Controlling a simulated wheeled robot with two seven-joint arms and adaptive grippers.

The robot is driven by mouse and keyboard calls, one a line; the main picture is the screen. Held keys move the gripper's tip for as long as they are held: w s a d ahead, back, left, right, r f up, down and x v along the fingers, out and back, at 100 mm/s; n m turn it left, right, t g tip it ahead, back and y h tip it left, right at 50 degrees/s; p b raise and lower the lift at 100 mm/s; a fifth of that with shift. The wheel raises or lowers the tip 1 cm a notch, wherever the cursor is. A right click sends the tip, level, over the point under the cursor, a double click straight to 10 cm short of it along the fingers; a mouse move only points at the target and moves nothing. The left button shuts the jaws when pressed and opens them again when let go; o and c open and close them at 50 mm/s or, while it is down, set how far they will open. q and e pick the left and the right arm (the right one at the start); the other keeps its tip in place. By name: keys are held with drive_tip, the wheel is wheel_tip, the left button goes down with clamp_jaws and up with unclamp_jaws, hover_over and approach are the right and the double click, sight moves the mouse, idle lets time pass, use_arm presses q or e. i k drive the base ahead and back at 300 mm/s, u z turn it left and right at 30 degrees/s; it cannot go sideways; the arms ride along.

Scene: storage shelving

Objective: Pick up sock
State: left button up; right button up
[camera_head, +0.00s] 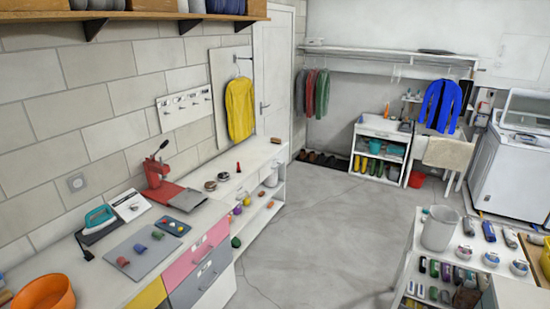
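I cannot make out a clear sock in the head view. Small coloured balls (237,211) sit on the open shelves of the left counter, and they are too small to identify. Several small coloured pieces (139,249) lie on a grey mat on the left counter. Small rolled or bottle-like items (446,271) fill compartments of the unit at the lower right. Neither of my grippers shows in this view.
A long counter (210,205) runs along the left wall, with an orange bowl (43,293) at the near end. A grey bin (438,229) stands on the right unit. A washing machine (512,165) stands at the far right. The grey floor (320,225) between is clear.

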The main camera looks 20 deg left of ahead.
sight(139, 248)
drive_tip(key=u, duration=0.5)
drive_tip(key=i, duration=1.25)
drive_tip(key=u, duration=1.9)
drive_tip(key=i, duration=0.9)
drive_tip(key=u, duration=0.9)
